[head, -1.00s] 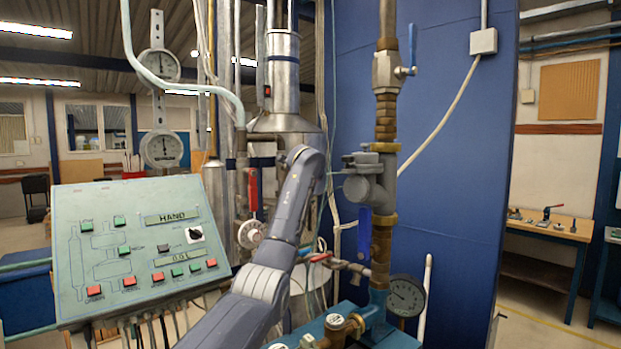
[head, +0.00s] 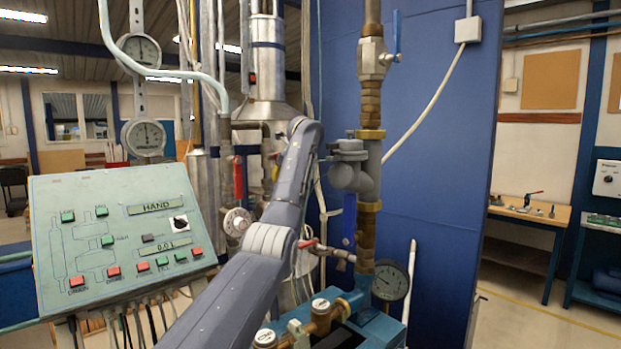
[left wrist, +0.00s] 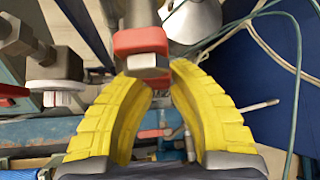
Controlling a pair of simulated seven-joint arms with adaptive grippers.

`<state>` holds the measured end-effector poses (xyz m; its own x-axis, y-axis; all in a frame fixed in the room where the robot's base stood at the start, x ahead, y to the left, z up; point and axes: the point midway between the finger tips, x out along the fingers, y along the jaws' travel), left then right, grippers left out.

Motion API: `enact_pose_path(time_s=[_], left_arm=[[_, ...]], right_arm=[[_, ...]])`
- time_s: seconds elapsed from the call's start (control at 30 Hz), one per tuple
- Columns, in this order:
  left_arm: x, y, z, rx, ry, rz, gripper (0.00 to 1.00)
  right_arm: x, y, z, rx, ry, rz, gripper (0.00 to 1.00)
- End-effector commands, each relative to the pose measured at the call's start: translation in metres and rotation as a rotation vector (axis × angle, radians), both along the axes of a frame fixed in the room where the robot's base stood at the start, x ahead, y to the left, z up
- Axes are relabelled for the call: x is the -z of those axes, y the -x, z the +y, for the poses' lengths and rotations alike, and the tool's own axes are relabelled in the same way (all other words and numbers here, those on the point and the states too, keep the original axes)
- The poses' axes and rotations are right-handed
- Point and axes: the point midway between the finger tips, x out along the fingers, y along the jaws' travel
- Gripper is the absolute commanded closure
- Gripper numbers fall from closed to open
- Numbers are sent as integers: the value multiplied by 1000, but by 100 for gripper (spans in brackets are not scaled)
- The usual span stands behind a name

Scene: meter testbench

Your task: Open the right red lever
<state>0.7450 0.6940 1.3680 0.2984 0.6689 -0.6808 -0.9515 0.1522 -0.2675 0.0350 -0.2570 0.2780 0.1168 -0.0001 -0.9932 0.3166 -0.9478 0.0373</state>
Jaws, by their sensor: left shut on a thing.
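The right red lever (head: 308,243) sits on the pipework in the head view, beside my left arm, which partly covers the area. Another red handle (head: 238,180) hangs upright further left. My left gripper is hidden in the head view. In the left wrist view its yellow fingers (left wrist: 160,72) come together at the tips around a red part with a metal end (left wrist: 140,42), which looks like a red lever. A second red part (left wrist: 155,133) shows between the fingers, further off. My right gripper is in neither view.
A control panel (head: 120,240) stands at the left. A grey and brass valve pipe (head: 368,180) with a blue handle (head: 349,222) rises right of my arm. A pressure gauge (head: 391,281) is low beside it. A blue wall panel (head: 440,200) stands behind.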

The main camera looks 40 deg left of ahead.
Motion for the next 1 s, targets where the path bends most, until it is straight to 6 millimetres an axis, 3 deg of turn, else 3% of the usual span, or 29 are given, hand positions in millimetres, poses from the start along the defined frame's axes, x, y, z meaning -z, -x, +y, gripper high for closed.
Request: enact_pose_path(time_s=[0.3,1.0], left_arm=[[6,25,13,-14,-26,197,100],[6,33,15,-16,-42,290,100]], right_arm=[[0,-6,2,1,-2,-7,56],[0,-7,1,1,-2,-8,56]])
